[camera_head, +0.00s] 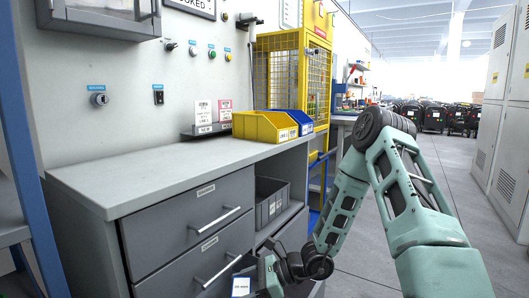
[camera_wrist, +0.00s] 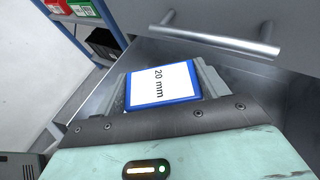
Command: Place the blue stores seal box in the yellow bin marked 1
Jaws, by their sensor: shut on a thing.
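A blue box (camera_wrist: 163,84) with a white label reading "20 mm" is between the fingers of my gripper (camera_wrist: 160,90) in the wrist view. My gripper is shut on it. In the head view the box (camera_head: 240,287) shows low at the bottom edge, in front of the lower drawers, below the counter top. A yellow bin (camera_head: 258,127) stands on the counter's back right part, apart from my gripper. Its front labels are too small to read. The box's underside is hidden.
A blue bin (camera_head: 301,117) stands right of the yellow bin. The grey counter top (camera_head: 160,165) is mostly clear at left. Drawer handles (camera_head: 216,219) stick out near my gripper. A grey crate (camera_head: 270,203) sits on the shelf below. A small sign stand (camera_head: 207,130) is at the wall.

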